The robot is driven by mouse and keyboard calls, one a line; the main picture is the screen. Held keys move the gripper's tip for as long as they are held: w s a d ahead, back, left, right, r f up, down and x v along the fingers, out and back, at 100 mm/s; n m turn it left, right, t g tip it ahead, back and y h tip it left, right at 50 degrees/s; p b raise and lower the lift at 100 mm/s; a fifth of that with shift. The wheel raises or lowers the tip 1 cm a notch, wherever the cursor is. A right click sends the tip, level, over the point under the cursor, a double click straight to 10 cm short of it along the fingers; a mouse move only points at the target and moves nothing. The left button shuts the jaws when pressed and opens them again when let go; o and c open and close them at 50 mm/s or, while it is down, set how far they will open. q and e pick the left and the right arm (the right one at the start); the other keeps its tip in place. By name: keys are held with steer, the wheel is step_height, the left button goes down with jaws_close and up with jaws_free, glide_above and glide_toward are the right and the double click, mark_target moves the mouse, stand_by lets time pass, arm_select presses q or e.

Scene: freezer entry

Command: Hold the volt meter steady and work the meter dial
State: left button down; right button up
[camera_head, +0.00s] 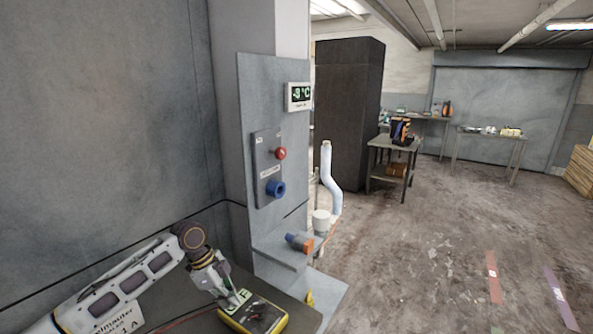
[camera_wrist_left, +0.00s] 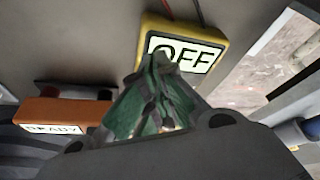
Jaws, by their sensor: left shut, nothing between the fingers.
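The volt meter (camera_head: 262,318) is a yellow-edged unit with a dark face, lying on the dark ledge at the bottom of the head view. In the left wrist view the volt meter (camera_wrist_left: 212,52) shows a lit screen reading OFF. My left gripper (camera_head: 229,300) comes down over the meter's left end. In the left wrist view its green-grey fingers (camera_wrist_left: 157,68) are closed together with nothing between them, and their tips overlap the screen's lower edge. I cannot tell whether they touch it. The meter dial cannot be made out. My right gripper is not in view.
A wall panel with a red knob (camera_head: 280,153) and blue socket (camera_head: 276,188) stands beyond the ledge. A blue and orange plug (camera_head: 299,242) lies on a small shelf. An orange box (camera_wrist_left: 62,112) labelled READY shows in the wrist view. Open floor lies to the right.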

arm_select(q)
steer(key=shift+f, duration=0.65)
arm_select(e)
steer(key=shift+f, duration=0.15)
